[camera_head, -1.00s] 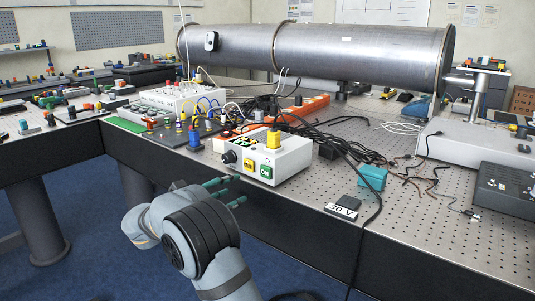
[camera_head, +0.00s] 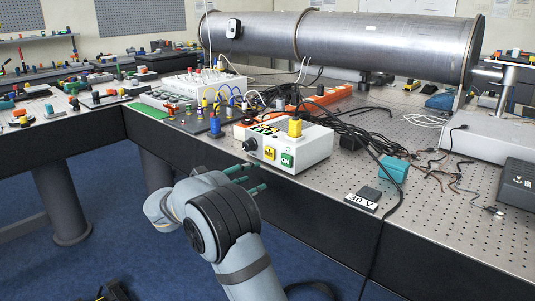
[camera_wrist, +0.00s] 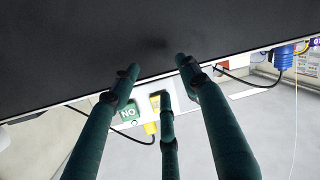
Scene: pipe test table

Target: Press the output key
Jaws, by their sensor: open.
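A white power box (camera_head: 308,149) stands at the front edge of the table. Its front has a black knob (camera_head: 249,145), a yellow key (camera_head: 270,153) with unreadable small text and a green key (camera_head: 287,160) marked ON. I cannot read which key is labelled output. My gripper (camera_head: 246,178) is open and empty, with its dark green fingers apart, in front of and below the keys. In the wrist view, the green key (camera_wrist: 129,113) and the yellow key (camera_wrist: 155,102) show upside down beyond the fingertips (camera_wrist: 160,75). The middle finger partly covers the yellow key's area.
A yellow plug (camera_head: 295,127) sits on the box with a black cable. Cables, a teal block (camera_head: 393,169) and a "30 A" label (camera_head: 362,202) lie to the right. The dark table side (camera_head: 330,205) runs below the box. The aisle in front is free.

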